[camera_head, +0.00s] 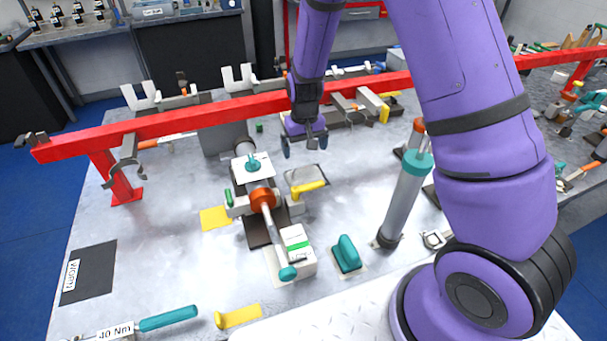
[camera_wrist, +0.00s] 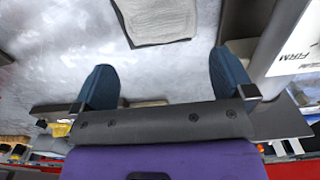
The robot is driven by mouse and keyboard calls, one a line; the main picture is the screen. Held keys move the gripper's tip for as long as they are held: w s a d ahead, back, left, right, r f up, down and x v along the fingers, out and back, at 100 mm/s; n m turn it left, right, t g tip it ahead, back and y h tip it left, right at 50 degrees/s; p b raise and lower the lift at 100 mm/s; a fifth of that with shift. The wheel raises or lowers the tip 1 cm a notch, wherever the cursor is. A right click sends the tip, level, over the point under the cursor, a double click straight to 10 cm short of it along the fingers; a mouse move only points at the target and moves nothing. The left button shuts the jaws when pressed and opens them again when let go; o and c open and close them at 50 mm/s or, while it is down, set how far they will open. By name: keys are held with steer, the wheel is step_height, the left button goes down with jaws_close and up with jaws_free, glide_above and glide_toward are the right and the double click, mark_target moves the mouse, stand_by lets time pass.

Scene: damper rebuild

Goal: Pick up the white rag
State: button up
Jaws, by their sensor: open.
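My gripper (camera_head: 305,146) is open and empty, a little beyond the rag and above the bench. In the wrist view its two blue fingertips (camera_wrist: 164,78) are wide apart, and the rag is ahead of them, not between them.
A yellow-handled tool (camera_head: 308,188) lies at the rag's near edge. A clamped damper assembly with an orange collar (camera_head: 262,199) stands left of it. An upright grey cylinder with a teal cap (camera_head: 402,204) stands right. A red rail (camera_head: 225,112) crosses behind.

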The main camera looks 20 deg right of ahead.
mark_target(305, 168)
steer(key=shift+f, duration=4.15)
steer(key=c, duration=0.9)
